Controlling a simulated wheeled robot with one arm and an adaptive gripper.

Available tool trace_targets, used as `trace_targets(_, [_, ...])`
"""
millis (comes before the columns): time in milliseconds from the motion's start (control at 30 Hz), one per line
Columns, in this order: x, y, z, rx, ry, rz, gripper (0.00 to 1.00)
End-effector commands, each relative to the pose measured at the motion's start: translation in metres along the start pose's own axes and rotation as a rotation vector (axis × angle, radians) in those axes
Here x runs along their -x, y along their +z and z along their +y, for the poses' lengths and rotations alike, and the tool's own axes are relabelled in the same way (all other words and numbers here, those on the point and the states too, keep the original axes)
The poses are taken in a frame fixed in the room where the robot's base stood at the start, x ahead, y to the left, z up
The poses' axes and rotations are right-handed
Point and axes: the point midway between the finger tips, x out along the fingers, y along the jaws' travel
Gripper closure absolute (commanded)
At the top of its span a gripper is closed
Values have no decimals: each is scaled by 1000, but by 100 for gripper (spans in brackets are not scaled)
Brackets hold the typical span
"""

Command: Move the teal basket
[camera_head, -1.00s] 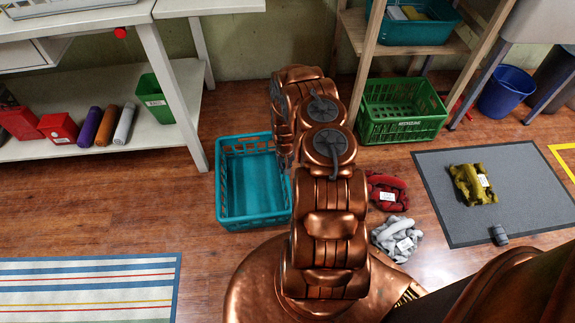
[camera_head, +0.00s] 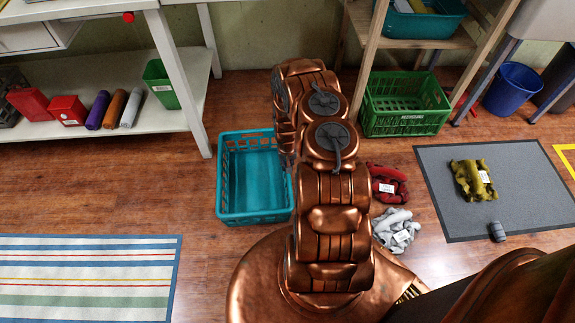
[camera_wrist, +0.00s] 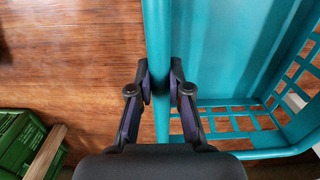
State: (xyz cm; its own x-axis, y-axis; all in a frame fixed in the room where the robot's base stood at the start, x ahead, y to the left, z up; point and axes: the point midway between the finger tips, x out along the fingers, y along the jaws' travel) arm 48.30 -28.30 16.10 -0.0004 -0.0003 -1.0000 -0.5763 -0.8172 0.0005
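The teal basket (camera_head: 228,213) stands upright and appears empty, left of my arm in the head view. In the wrist view my gripper (camera_wrist: 160,82) has one finger on each side of the basket's rim (camera_wrist: 158,118). Both pads look pressed against the rim, so the gripper is shut on it. The gripper is hidden behind my arm in the head view. I cannot tell whether the basket's base touches the floor. A second teal bin (camera_head: 425,28) sits on the wooden shelf at the back.
A white shelf unit (camera_head: 190,95) stands close behind and left of the basket. A green crate (camera_head: 405,125) is at the back right. Red cloth (camera_head: 388,184) and grey cloth (camera_head: 396,230) lie right of my arm. A striped rug (camera_head: 90,275) lies front left, with bare floor between.

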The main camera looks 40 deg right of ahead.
Motion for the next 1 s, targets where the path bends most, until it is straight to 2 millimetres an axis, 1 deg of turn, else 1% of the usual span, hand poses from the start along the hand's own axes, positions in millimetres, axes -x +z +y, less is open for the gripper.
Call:
trace_targets(33, [0, 0, 0, 1, 0, 0, 77])
trace_targets(267, [0, 0, 0, 0, 0, 0, 53])
trace_targets(567, [1, 0, 0, 0, 0, 0, 53])
trace_targets(667, [4, -1, 0, 0, 0, 1, 53])
trace_targets(767, [12, -2, 0, 1, 1, 3, 53])
trace_targets(1000, [39, 0, 0, 0, 1, -1, 53])
